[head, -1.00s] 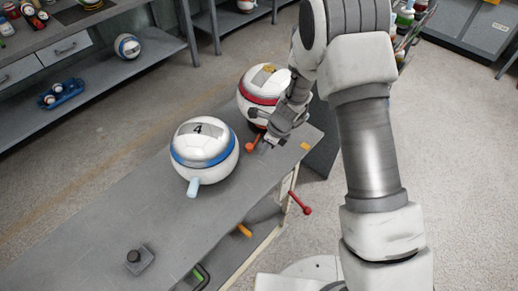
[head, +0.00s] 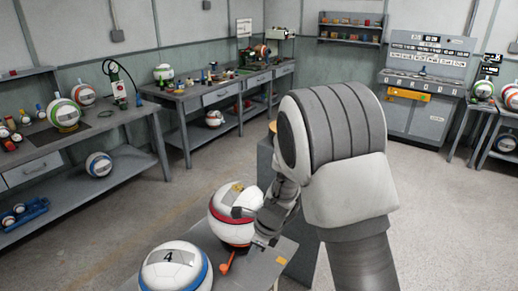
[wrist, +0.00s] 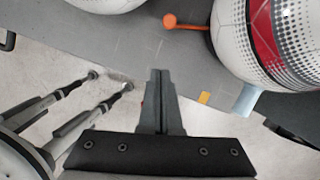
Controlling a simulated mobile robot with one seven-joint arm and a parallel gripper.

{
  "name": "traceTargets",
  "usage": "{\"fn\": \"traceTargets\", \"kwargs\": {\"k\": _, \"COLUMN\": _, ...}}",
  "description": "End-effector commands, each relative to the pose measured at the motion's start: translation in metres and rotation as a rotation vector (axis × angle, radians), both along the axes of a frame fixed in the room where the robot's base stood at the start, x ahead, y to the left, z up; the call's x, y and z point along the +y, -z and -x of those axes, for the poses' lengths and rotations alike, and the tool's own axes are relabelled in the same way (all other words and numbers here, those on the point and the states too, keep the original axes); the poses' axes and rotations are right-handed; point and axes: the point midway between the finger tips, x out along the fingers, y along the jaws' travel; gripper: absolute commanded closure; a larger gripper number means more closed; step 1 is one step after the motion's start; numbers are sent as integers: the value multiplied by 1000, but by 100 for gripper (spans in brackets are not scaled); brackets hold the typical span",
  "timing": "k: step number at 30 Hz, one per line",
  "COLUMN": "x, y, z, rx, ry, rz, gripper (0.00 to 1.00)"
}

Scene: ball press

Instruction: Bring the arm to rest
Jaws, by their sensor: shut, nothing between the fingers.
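My gripper (wrist: 159,72) is shut and empty in the wrist view, its two fingers together above the edge of the grey bench. In the head view my gripper (head: 262,244) hangs beside the red-banded ball (head: 231,224), over the bench end. That ball also shows at the right of the wrist view (wrist: 262,50), with an orange lever (wrist: 182,23) at its side. My forearm and wrist hide part of the bench and the floor behind it.
A blue-banded ball marked 4 (head: 168,270) sits on the same bench (head: 262,272), left of the red-banded one. Side benches (head: 210,94) with balls and tools line the walls. A control console (head: 425,85) stands at the back right. The floor at right (head: 440,200) is open.

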Motion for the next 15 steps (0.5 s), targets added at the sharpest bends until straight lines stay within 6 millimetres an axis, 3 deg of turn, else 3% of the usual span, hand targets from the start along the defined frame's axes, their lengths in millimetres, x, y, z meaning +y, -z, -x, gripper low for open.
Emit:
{"fn": "traceTargets", "kwargs": {"k": 8, "x": -20, "y": -81, "z": 16, "rx": -159, "ry": -295, "rz": 9, "gripper": 100}}
{"fn": "traceTargets", "kwargs": {"k": 15, "x": -51, "y": -155, "z": 52, "rx": -338, "ry": -650, "rz": 88, "gripper": 100}}
